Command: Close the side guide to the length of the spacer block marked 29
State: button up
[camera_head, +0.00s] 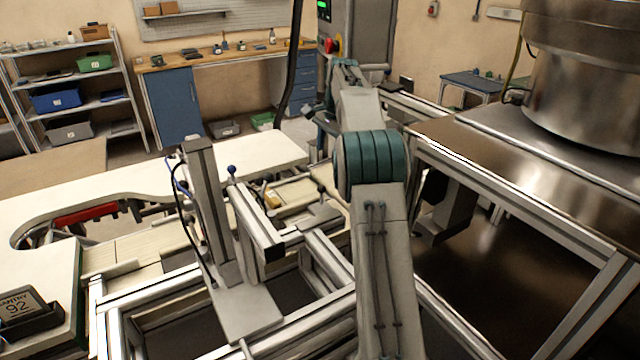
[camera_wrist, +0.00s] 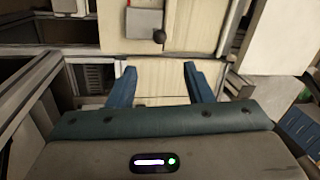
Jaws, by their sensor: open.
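My gripper (camera_wrist: 160,72) shows in the wrist view with its two blue fingers apart and nothing between them. Beyond and below the fingers lies a pale flat surface. A grey plate with a dark round knob (camera_wrist: 145,22) sits on a pale bed ahead of the fingertips, apart from them; it may be the side guide. In the head view a similar grey plate (camera_head: 319,216) with a dark knob lies on the machine, left of my arm. A small yellowish block (camera_head: 272,199) lies near it; no marking is legible, so I cannot tell whether it is the spacer block.
A steel bowl machine (camera_head: 585,85) stands on the right. The white tabletop (camera_head: 130,187) is largely clear.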

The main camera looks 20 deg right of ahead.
aim_at(322, 186)
jog(key=f, duration=0.4)
jog(key=w+f, duration=0.1)
jog(key=f, duration=0.4)
jog(key=w+a+f, duration=0.1)
jog(key=f, duration=0.3)
jog(key=shift+w+f+p, duration=0.2)
jog(key=shift+f+p, duration=0.05)
jog(key=shift+p, duration=0.05)
grip_shut()
jog(key=shift+r, duration=0.1)
